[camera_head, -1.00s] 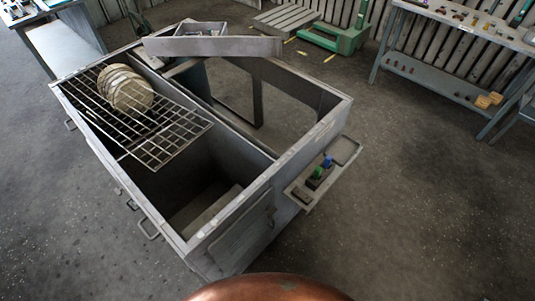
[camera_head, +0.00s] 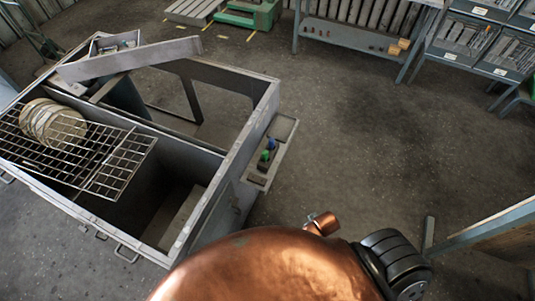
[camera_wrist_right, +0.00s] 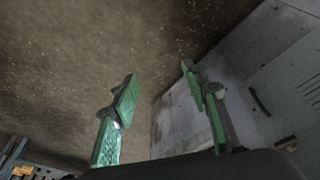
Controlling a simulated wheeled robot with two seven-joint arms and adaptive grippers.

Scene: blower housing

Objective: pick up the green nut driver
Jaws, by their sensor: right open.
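A small green item, apparently the green nut driver (camera_head: 265,155), stands in the narrow side tray (camera_head: 285,128) on the right side of the grey metal housing (camera_head: 232,195). A blue-topped item (camera_head: 271,144) is right next to it. At this size I cannot make out its shaft. My right gripper (camera_wrist_right: 158,80) shows in the right wrist view with its two green-padded fingers apart and nothing between them. It is over floor, with a grey metal wall at the right. The nut driver does not show in that view. My left gripper is not in view.
The housing has a wire grate (camera_head: 112,170) with several round discs (camera_head: 55,124) on it and an open bay below. A workbench (camera_head: 350,35) and drawer bins (camera_head: 463,38) stand at the back right. The floor (camera_head: 370,130) right of the tray is clear.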

